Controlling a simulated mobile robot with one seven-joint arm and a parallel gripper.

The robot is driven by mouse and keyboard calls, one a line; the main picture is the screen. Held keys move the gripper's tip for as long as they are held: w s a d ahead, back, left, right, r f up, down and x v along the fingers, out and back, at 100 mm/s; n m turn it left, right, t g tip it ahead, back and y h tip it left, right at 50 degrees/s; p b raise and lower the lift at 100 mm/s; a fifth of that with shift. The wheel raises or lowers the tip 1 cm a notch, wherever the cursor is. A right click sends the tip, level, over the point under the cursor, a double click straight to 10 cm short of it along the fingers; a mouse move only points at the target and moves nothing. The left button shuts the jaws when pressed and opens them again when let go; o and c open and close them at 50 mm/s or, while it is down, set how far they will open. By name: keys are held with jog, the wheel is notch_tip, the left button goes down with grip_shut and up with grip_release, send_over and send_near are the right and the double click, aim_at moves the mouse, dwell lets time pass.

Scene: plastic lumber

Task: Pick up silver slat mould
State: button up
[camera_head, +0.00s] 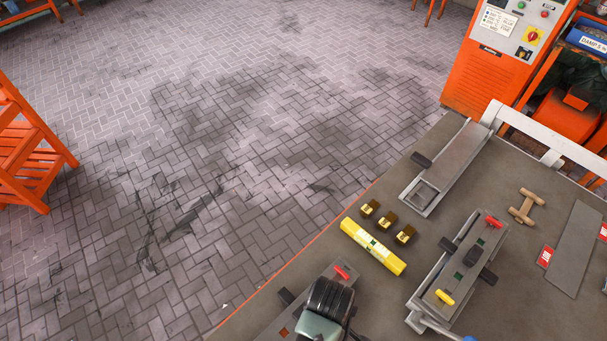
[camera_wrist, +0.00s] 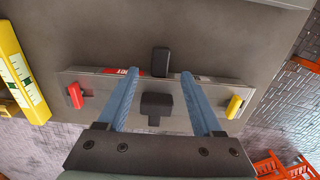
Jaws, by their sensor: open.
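A silver-grey slat mould (camera_head: 292,314) lies on the bench under my gripper (camera_head: 328,308), which hides part of it in the head view. In the wrist view this mould (camera_wrist: 100,83) runs crosswise, with a red knob at its left, a yellow knob at its right and black blocks near its middle. My gripper (camera_wrist: 158,76) is open there, its two blue fingers reaching over the mould on either side of the near black block. Nothing is held. Whether the fingers touch the mould is unclear. A similar grey mould (camera_head: 465,255) lies to the right.
A yellow level-like bar (camera_head: 373,246) lies close by, also in the wrist view (camera_wrist: 22,75). Several small brown-gold blocks (camera_head: 387,221) sit behind it. A long grey tray (camera_head: 450,165), wooden piece (camera_head: 525,206) and flat grey plate (camera_head: 577,248) lie farther off. The bench edge is left.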

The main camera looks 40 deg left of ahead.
jog(key=shift+a+f+p, duration=0.15)
jog(key=shift+f+p, duration=0.05)
jog(key=shift+f, duration=1)
jog(key=shift+a+f+p, duration=0.15)
jog(key=shift+f+p, duration=0.05)
jog(key=shift+f, duration=0.95)
grip_shut()
jog(key=shift+w+r, duration=0.1)
